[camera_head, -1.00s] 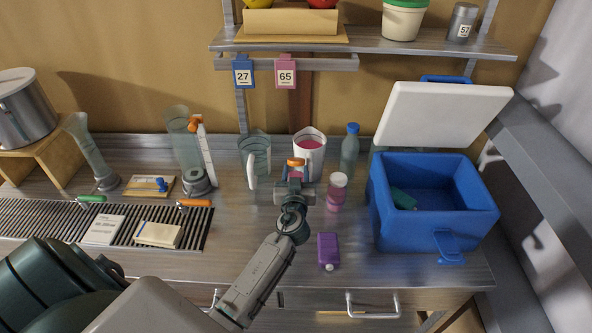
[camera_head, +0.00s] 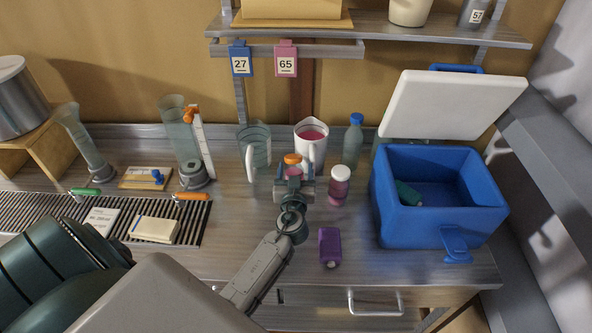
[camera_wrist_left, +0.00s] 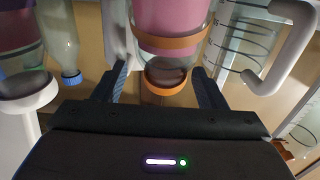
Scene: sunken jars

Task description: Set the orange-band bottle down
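The orange-band bottle (camera_head: 293,172) has an orange cap and pink contents. It stands upright between the fingers of my left gripper (camera_head: 294,187), in front of the white pitcher. My right gripper is not in view.
A white pitcher (camera_head: 310,133) and clear pitcher (camera_head: 256,150) stand behind. A white-capped pink jar (camera_head: 338,188) and blue-capped bottle (camera_head: 352,145) are to the right. A purple carton (camera_head: 329,245) and blue cooler (camera_head: 440,222) are nearer. Bare bench lies left of the gripper.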

